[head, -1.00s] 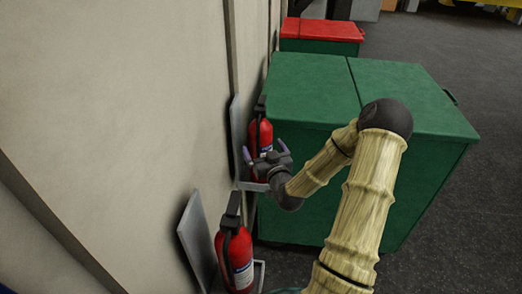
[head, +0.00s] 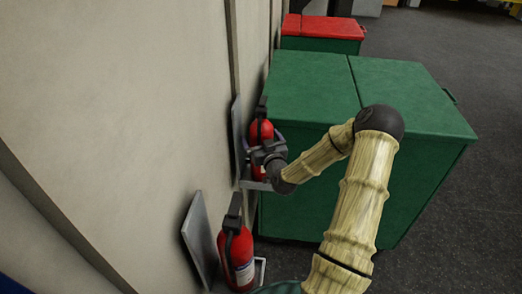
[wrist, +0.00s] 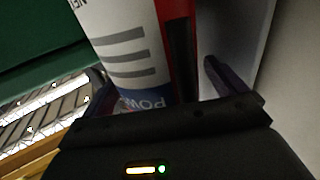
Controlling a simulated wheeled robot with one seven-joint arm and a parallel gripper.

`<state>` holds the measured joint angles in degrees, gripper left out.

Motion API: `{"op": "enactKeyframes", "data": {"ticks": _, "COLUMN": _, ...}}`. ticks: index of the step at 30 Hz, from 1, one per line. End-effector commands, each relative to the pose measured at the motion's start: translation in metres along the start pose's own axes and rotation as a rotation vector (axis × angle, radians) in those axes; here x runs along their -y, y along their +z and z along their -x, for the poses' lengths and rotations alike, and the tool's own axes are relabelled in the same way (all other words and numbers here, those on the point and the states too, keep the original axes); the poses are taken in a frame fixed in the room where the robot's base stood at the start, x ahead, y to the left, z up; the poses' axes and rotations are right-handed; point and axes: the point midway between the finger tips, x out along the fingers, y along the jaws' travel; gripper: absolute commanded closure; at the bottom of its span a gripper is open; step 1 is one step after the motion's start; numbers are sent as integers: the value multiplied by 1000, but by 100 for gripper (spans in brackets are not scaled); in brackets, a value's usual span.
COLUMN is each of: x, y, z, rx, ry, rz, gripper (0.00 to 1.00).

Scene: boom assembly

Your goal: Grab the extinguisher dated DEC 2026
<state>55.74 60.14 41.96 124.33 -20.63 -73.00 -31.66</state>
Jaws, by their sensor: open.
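Two red fire extinguishers stand in wall brackets along the wall at left. The far extinguisher (head: 261,132) is beside the green bin, and my gripper (head: 266,142) is at it with its fingers open around its body. In the wrist view the extinguisher's white label (wrist: 128,45) fills the space between the open fingers; grey lines and part of a blue word show. The near extinguisher (head: 237,255) is lower in the head view, apart from my gripper. No date is readable on either one.
A large green bin (head: 310,88) stands right behind and beside the far extinguisher. A bin with a red lid (head: 325,29) is farther back. The wall (head: 120,120) is close on the left. Dark floor (head: 460,65) is open at right.

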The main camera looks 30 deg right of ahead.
Motion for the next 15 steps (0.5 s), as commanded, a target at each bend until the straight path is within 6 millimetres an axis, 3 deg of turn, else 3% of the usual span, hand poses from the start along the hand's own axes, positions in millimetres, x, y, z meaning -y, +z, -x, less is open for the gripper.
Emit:
{"op": "enactKeyframes", "data": {"ticks": 3, "x": -1, "y": 0, "z": 0, "rx": 0, "ry": 1, "rz": 0, "gripper": 7}}
{"op": "enactKeyframes", "data": {"ticks": 15, "x": 1, "y": 0, "z": 0, "rx": 0, "ry": -1, "rz": 1, "gripper": 86}}
